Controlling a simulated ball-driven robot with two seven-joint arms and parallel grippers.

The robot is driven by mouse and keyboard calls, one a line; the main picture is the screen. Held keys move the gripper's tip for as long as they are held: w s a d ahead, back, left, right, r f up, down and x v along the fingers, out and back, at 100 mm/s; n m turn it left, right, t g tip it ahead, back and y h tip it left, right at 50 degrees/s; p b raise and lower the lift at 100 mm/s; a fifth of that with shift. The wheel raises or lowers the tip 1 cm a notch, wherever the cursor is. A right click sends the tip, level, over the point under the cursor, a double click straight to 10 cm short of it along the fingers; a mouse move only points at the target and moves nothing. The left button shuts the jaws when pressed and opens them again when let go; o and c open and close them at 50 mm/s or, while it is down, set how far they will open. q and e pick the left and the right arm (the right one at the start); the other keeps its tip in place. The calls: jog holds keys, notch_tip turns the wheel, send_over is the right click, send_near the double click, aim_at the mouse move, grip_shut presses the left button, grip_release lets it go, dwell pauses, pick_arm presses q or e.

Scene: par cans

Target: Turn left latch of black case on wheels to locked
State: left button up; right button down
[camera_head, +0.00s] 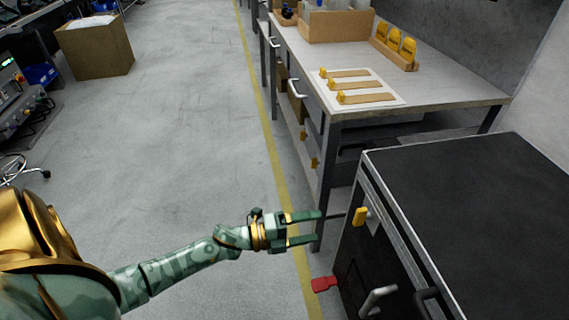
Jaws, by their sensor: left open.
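The black case (475,200) stands at the lower right, with metal edges and a black top. On its left-facing front side, a yellow latch (360,216) sits near the far corner on a light plate. The case's wheels are out of view. My right gripper is not in view.
A metal handle (378,300) and a dark handle (428,305) stick out from the case front. A workbench (440,75) behind the case holds a white sheet with wooden pieces and yellow items. A cardboard box (95,48) stands far left. The grey floor between is clear.

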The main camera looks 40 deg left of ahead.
pick_arm(q)
jog(key=shift+p+v, duration=0.3)
jog(key=shift+v, duration=2.4)
